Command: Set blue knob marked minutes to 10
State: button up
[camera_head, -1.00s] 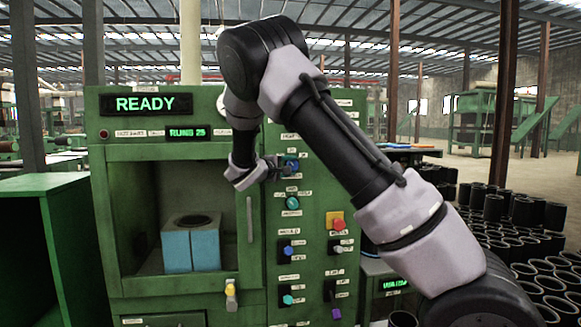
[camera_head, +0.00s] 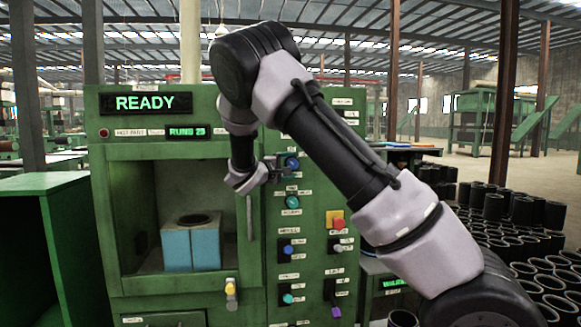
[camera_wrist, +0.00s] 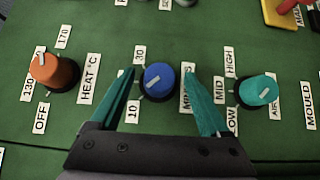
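The blue knob (camera_wrist: 159,80) is on the green panel in the wrist view, with a label 30 (camera_wrist: 139,54) at its upper left and 10 (camera_wrist: 133,111) at its lower left. A partly hidden label starting with MIN (camera_wrist: 187,87) is at its right. A short white mark on the knob slants toward the lower left. My gripper (camera_wrist: 159,73) is open, one teal finger on each side of the knob with visible gaps. In the head view, my gripper (camera_head: 276,166) is just left of the blue knob (camera_head: 291,163).
An orange heat knob (camera_wrist: 54,70) is left of the blue knob and a teal knob (camera_wrist: 258,89) is right of it. The green machine (camera_head: 180,284) shows READY and has an open chamber holding a blue block (camera_head: 191,248). Black sleeves (camera_head: 520,245) stand at the right.

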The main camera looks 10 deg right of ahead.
jog(key=shift+a, duration=0.1)
jog(key=v, duration=1)
jog(key=shift+s+a, duration=0.2)
jog(key=shift+s, duration=0.05)
jog(key=s+d+f+m+g+y, duration=0.1)
jog(key=s+d+m+g+y, duration=0.1)
jog(key=s+d+m+g, duration=0.5)
jog(key=s+d+f+g+y, duration=0.25)
jog(key=s+d, duration=0.25)
jog(key=d, duration=0.6)
jog(key=s+a+r+m+t+y, duration=0.1)
jog(key=s+r+m+t+y, duration=0.1)
jog(key=s, duration=0.8)
jog(key=s+a+r+m+t+y, duration=0.2)
jog(key=s+r+m+y, duration=0.2)
jog(key=s+r+y, duration=0.3)
jog(key=s+y, duration=0.1)
jog(key=s, duration=0.3)
jog(key=shift+a+r, duration=0.2)
jog(key=shift+a, duration=0.05)
